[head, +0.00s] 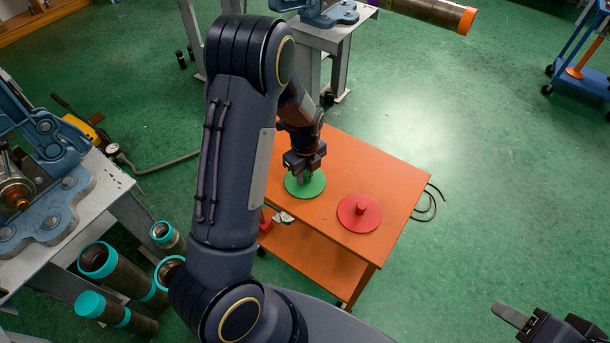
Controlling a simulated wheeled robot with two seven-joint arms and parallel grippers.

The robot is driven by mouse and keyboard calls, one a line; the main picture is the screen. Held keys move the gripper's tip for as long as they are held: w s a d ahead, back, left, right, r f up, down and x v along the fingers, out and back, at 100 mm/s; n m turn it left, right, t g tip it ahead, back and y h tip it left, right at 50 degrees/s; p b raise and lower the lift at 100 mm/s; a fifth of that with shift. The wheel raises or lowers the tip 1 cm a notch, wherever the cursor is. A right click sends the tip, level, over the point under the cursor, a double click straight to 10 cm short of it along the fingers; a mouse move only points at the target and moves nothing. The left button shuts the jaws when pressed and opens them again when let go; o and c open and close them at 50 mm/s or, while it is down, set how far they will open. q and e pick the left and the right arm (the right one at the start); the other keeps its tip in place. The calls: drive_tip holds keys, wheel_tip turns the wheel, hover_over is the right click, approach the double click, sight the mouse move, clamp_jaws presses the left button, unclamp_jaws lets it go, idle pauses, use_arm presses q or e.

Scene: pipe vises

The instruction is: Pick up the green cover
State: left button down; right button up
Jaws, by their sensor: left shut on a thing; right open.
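The green cover (307,188) is a flat round disc on the orange cart top, near its left edge. My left gripper (305,176) points down over it and is shut on its middle; the gripper hides the part it grips. The cover appears to lie flat on or very close to the cart top; I cannot tell if there is a gap. My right gripper (513,316) is at the lower right corner, away from the cart, open and empty, only partly in view.
A red cover (360,213) with a central knob lies to the right on the orange cart (400,183). A blue vise (40,150) stands on a bench at left. Several teal-ended pipes (98,259) stand on the floor. An orange-ended pipe (440,12) juts out at the top.

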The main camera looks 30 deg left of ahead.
use_arm(q)
drive_tip(key=shift+w+r, duration=0.1)
drive_tip(key=shift+r, duration=0.55)
drive_tip(key=s+d+r+b, duration=0.1)
drive_tip(key=s+d+r, duration=0.2)
drive_tip(key=s+r, duration=1)
drive_tip(key=w+d+f+n, duration=0.1)
drive_tip(key=w+f+n, duration=0.2)
drive_tip(key=n, duration=0.3)
drive_tip(key=w+d+f+n, duration=0.2)
drive_tip(key=w+f+n, duration=0.2)
drive_tip(key=n, duration=0.3)
drive_tip(key=w+d+f+n, duration=0.1)
drive_tip(key=w+f+n, duration=0.2)
drive_tip(key=n, duration=0.4)
drive_tip(key=shift+w+d+f, duration=0.2)
drive_tip(key=shift+w+d, duration=0.05)
drive_tip(key=shift+w, duration=0.25)
drive_tip(key=shift+w+d+f+n, duration=0.2)
drive_tip(key=shift+w+f+n, duration=0.25)
drive_tip(key=shift+n, duration=0.55)
